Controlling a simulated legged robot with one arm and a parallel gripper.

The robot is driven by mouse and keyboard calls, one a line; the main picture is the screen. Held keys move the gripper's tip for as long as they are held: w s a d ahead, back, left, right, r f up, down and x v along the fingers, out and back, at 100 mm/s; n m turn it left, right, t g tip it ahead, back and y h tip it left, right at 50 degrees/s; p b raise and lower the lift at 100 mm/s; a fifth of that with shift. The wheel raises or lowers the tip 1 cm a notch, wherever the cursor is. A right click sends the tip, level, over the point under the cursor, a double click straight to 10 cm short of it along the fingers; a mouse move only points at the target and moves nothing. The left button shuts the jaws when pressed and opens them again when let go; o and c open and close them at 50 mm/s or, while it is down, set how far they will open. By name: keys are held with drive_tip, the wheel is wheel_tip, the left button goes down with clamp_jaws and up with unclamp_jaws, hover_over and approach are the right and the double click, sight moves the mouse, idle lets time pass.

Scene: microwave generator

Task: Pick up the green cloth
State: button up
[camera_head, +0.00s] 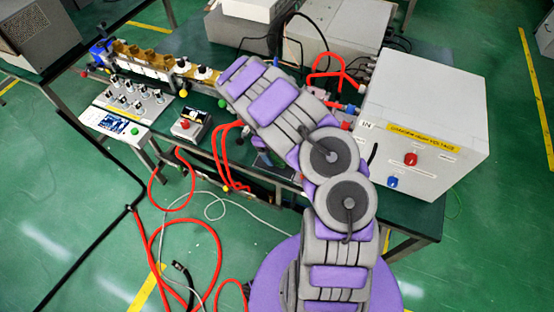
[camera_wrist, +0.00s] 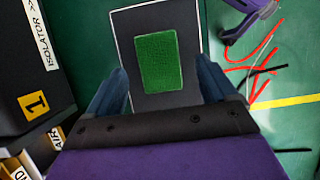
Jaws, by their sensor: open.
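The green cloth (camera_wrist: 159,61) is a small textured rectangle. In the wrist view it lies flat on a dark panel with a pale edge (camera_wrist: 127,38). My gripper (camera_wrist: 160,66) is open, with one blue-grey finger on each side of the cloth in the picture. No contact with the cloth shows, and the height gap is hard to judge. In the head view my purple and grey arm reaches up and left over the table. The gripper and cloth cannot be made out there.
A dark box labelled ISOLATOR (camera_wrist: 38,55) stands left in the wrist view. Red and black cables (camera_wrist: 262,65) lie on the floor at right. In the head view, a large white high-voltage box (camera_head: 425,120) stands right of my arm and red hoses (camera_head: 205,235) lie on the floor.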

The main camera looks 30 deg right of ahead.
drive_tip(key=shift+x, duration=1)
drive_tip(key=shift+d+r, duration=0.1)
drive_tip(key=c, duration=1.1)
wheel_tip(320, 180, up, 10)
drive_tip(key=shift+r+p, duration=0.1)
drive_tip(key=shift+p, duration=0.9)
